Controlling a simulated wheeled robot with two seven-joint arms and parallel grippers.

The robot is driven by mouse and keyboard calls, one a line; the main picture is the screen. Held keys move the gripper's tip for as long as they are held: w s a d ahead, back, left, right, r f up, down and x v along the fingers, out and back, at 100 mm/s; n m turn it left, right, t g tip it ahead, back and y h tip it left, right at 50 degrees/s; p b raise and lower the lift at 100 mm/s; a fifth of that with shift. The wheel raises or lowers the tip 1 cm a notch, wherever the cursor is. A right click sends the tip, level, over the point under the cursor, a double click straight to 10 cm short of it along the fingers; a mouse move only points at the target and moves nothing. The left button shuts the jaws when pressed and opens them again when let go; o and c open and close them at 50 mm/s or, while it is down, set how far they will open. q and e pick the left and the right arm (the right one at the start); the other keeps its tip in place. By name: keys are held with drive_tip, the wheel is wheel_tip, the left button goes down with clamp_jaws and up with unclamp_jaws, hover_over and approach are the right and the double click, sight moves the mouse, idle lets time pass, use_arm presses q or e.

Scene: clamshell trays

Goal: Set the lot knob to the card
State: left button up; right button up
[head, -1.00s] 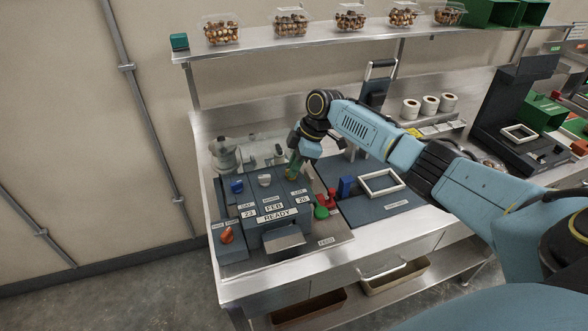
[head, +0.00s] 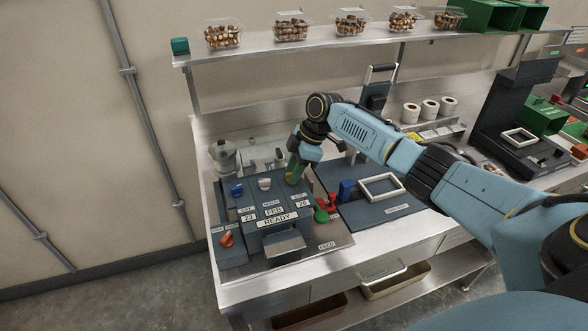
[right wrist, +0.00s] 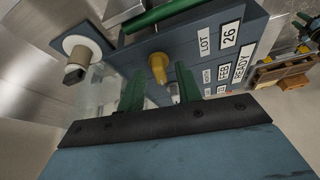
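The dark blue coder (head: 262,218) stands on the steel bench, with plates reading 23, FEB, 26 and READY. In the right wrist view the lot knob (right wrist: 158,66) is yellow, beside the LOT label and the 26 plate (right wrist: 230,33). My right gripper (head: 294,172) is over the coder's right side and hides the lot knob in the head view. In the right wrist view its green fingers (right wrist: 158,82) are apart, one on each side of the knob; contact cannot be told. No card can be clearly made out. My left gripper is not in view.
A blue knob (head: 237,189) and a white knob (head: 264,184) stand left of my right gripper. An orange knob (head: 227,239) is at front left. Red and green parts (head: 322,213), a blue block (head: 346,189) and a white frame (head: 381,186) lie to the right.

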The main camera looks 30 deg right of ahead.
drive_tip(key=v, duration=1.3)
drive_tip(key=shift+r+b, duration=0.2)
drive_tip(key=shift+b, duration=0.15)
